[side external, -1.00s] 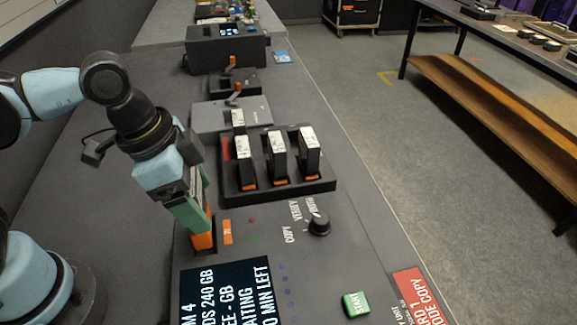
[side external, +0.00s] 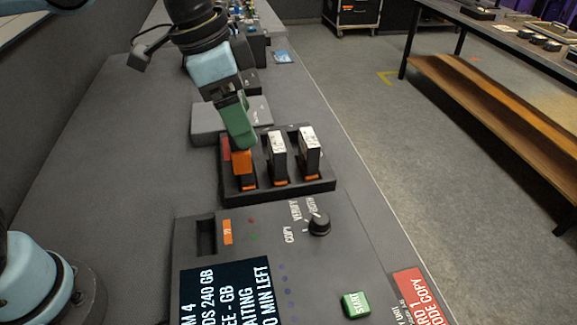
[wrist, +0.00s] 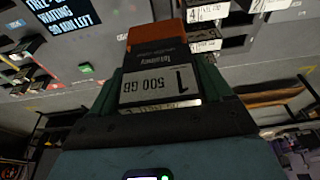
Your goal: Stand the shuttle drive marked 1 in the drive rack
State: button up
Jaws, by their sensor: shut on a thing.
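The shuttle drive marked 1 (wrist: 160,85) is in my gripper (side external: 240,135); its black body carries a white "1 500 GB" label in the wrist view. Its orange end (side external: 242,162) points away from my gripper, downward in the side view. The drive rack (side external: 310,187) is a black tray with several drives standing in it. The held drive is over the rack's left part, and it and my green fingers hide much there. I cannot tell whether it touches the rack or a drive.
Two white-labelled drives (side external: 277,157) (side external: 309,150) stand in the rack's middle and right. The copy unit, with its screen (side external: 228,292), knob (side external: 319,223) and empty slot (side external: 206,237), is in front. A grey box (side external: 205,122) is behind the rack.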

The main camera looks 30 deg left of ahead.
jog(key=w+a+f, duration=0.2)
jog(key=w+f, duration=0.1)
jog(key=w, duration=0.8)
jog(key=w+a+f, duration=0.1)
jog(key=w+f, duration=0.1)
jog(key=w, duration=1)
notch_tip(320, 180, down, 6)
jog(key=shift+s+a, duration=0.15)
jog(key=shift+s, duration=0.05)
jog(key=shift+f, duration=2.2)
dwell(2.3)
jog(key=o, duration=1.2)
